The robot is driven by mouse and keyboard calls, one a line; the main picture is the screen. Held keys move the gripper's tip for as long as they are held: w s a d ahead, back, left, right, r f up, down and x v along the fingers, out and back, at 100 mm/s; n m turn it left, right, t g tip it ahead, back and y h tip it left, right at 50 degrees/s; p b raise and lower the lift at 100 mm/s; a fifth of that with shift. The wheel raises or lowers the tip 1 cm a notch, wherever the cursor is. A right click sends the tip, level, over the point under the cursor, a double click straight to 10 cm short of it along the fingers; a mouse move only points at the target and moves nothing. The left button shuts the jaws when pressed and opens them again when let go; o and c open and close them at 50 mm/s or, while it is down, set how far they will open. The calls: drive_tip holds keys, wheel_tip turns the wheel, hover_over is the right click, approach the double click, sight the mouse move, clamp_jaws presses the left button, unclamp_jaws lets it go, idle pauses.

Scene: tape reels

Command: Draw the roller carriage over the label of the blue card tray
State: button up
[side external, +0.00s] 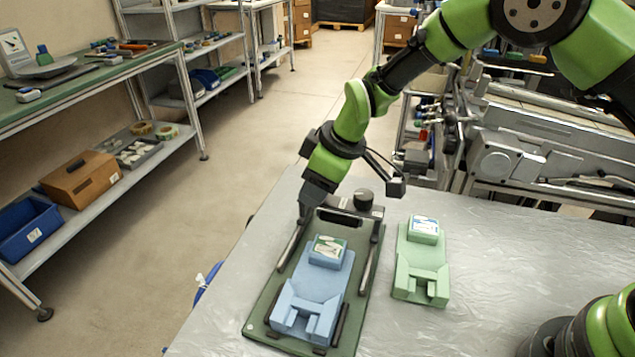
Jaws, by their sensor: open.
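The blue card tray (306,311) lies on a dark green base board (258,318) between two dark rails. Its label (328,247), white, green and dark, sits on the raised block at the tray's far end. My gripper (305,212) is open and points down at the carriage's left end. Whether its fingers touch or surround part of the carriage cannot be told, as the fingertips are small and dark.
A green card tray (421,277) with a similar label stands right of the board on the grey table (480,300). Shelves with a cardboard box (80,179) and blue bin (28,228) stand at left, and machinery (540,140) stands behind the table.

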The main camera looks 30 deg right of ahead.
clamp_jaws()
drive_tip(key=s+a, duration=0.5)
drive_tip(key=shift+s+a, duration=0.2)
drive_tip(key=shift+a, duration=0.15)
unclamp_jaws()
drive_tip(key=shift+r, duration=0.1)
drive_tip(key=v, duration=1)
